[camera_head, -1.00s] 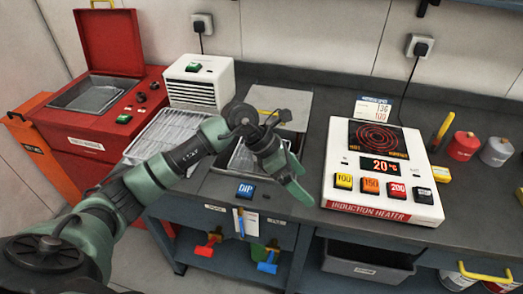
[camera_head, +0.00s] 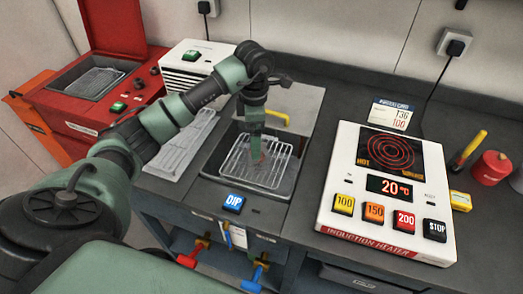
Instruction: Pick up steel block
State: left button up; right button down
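My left gripper (camera_head: 257,154) points down into the dip tank (camera_head: 218,160), over the wire rack (camera_head: 240,169) inside it. Its fingers show edge-on, so I cannot tell whether they are open or shut. A small brownish patch shows at the fingertips; it is too small to tell whether it is the steel block. No steel block is clearly visible elsewhere. My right gripper is not in view.
The induction heater (camera_head: 370,233) stands right of the tank and reads 20 °C. A white blower box (camera_head: 197,65) and a wire tray (camera_head: 178,150) stand left of the tank. A red machine (camera_head: 75,105) with its lid up is farther left. The tank's yellow-handled lid (camera_head: 300,103) is behind it.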

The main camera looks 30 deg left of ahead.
pick_arm(q)
jog(key=f, duration=0.1)
jog(key=f+p, duration=0.1)
jog(key=f, duration=0.1)
jog(key=shift+s+d+p, duration=0.3)
jog(key=shift+p, duration=0.1)
jog(key=f, duration=0.3)
jog(key=shift+w+p, duration=0.25)
jog(key=shift+p, duration=0.05)
jog(key=c, duration=1.6)
jog(key=shift+c, duration=1)
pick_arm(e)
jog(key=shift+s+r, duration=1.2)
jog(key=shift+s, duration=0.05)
pick_arm(q)
jog(key=shift+r, duration=0.1)
